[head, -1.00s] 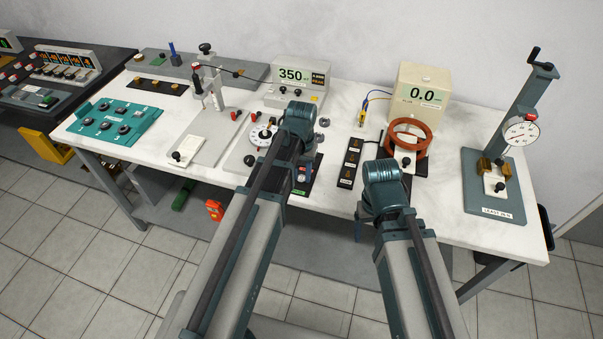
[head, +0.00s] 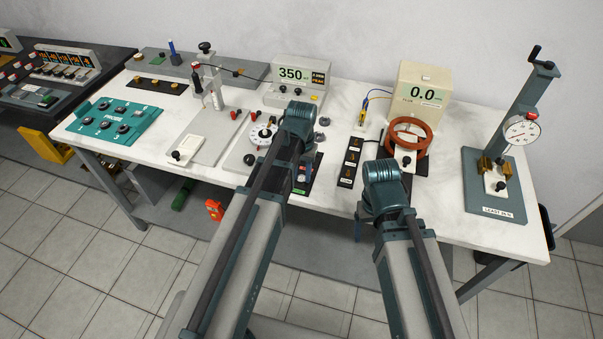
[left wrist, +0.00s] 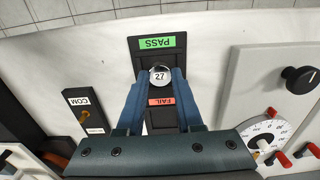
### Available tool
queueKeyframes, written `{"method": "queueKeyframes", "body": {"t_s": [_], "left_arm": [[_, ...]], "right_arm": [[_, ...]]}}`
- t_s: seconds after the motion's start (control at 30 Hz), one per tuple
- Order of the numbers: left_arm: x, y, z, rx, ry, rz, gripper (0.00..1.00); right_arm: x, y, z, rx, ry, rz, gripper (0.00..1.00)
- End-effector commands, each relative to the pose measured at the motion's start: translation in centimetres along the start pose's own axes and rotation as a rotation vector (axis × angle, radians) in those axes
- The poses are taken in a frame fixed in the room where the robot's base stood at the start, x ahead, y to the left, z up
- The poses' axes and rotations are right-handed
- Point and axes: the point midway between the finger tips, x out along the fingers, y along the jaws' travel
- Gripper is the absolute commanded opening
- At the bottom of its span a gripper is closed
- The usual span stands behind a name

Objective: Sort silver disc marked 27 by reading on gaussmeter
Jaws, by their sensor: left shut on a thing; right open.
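The silver disc marked 27 (left wrist: 160,76) is between the fingertips of my left gripper (left wrist: 158,80), which is shut on it. It is over the black sorting tray (left wrist: 139,48), between the green PASS label (left wrist: 160,41) and the red FAIL label (left wrist: 161,102). I cannot tell whether it touches the tray. In the head view my left arm hides the disc and part of the tray (head: 315,175). The gaussmeter (head: 298,97) shows 350. My right gripper (head: 358,228) is mostly hidden below its wrist, open, in front of the bench.
A flux meter (head: 421,92) reads 0.0 behind an orange coil (head: 408,148). A black COM strip (head: 349,162) lies right of the tray. A dial gauge stand (head: 527,115) is at right; a teal PROBE tray (head: 112,123) is at left.

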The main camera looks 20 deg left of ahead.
Motion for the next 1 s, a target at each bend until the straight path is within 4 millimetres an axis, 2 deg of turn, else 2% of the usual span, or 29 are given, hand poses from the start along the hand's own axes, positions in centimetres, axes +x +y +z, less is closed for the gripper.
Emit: {"method": "queueKeyframes", "body": {"t_s": [0.2,0.23,0.4,0.6,0.63,0.8,1.0], "left_arm": [[0.21,0.00,0.00,0.000,0.000,0.000,0.00],[0.18,0.00,0.00,0.000,0.000,0.000,0.39],[0.16,0.00,0.00,0.000,0.000,0.000,0.69],[0.16,0.00,0.00,0.000,0.000,0.000,0.70],[0.16,0.00,0.00,0.000,0.000,0.000,0.68],[0.16,0.00,0.00,0.000,0.000,0.000,0.38],[0.16,0.00,0.00,0.000,0.000,0.000,0.38]], "right_arm": [[0.21,-0.02,-0.01,0.000,0.000,0.000,0.79],[0.18,-0.02,-0.01,0.000,0.000,0.000,0.79],[0.16,-0.02,-0.01,0.000,0.000,0.000,0.79],[0.16,-0.02,-0.01,0.000,0.000,0.000,0.79],[0.16,-0.02,-0.01,0.000,0.000,0.000,0.79],[0.16,-0.02,-0.01,0.000,0.000,0.000,0.79],[0.16,-0.02,-0.01,0.000,0.000,0.000,0.79]]}}
